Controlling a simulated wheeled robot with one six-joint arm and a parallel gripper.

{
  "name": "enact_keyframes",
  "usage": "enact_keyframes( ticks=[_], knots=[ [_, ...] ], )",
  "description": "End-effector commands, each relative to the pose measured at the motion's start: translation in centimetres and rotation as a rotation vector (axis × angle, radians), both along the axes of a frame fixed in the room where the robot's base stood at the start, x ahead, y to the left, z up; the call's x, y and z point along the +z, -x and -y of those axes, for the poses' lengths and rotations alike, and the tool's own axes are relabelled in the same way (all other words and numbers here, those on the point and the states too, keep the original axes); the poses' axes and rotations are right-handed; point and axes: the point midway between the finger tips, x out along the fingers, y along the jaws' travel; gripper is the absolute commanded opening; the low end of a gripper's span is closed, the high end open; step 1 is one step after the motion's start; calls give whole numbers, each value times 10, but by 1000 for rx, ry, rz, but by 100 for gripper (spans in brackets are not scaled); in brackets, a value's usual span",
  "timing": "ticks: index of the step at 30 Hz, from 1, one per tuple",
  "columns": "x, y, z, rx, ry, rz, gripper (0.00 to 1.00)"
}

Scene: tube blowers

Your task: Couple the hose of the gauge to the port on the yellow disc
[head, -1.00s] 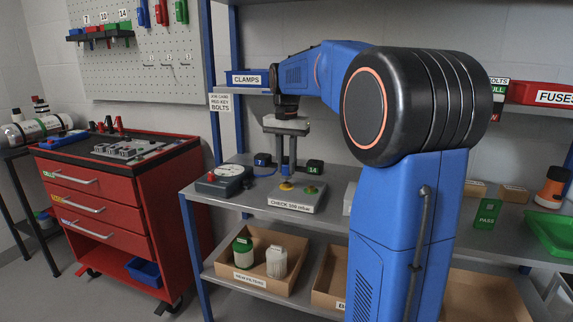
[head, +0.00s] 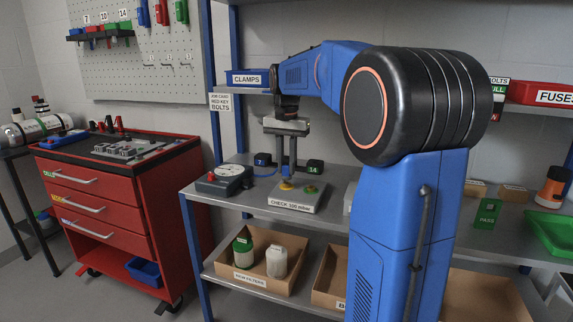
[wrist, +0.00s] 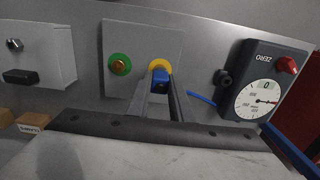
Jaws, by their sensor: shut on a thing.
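The gauge (head: 226,176) lies at the left of the shelf. It also shows on the right of the wrist view (wrist: 265,82), with a white dial. Its blue hose (wrist: 201,98) runs left towards my gripper. My gripper (wrist: 160,84) is shut on the hose's blue end (wrist: 160,77), right at the yellow disc (wrist: 159,64). The yellow disc also shows below my fingers in the head view (head: 286,185). The blue end hides the port there, so I cannot tell whether it is seated. A green disc (wrist: 121,64) with a brass port sits beside it.
The discs sit on a light plate (head: 297,202) labelled CHECK 100 mbar. Blue and green numbered blocks (head: 263,159) (head: 314,166) stand behind. A grey box (wrist: 38,52) stands left of the plate in the wrist view. A carton (head: 262,275) sits on the lower shelf.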

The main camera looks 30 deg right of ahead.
Motion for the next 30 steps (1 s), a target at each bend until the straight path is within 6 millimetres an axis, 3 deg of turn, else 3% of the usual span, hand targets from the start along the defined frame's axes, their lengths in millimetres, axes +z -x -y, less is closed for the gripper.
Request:
enact_keyframes(
  ticks=[30],
  knots=[
    [-11, 0, 0, 0, 0, 0, 0]
  ],
)
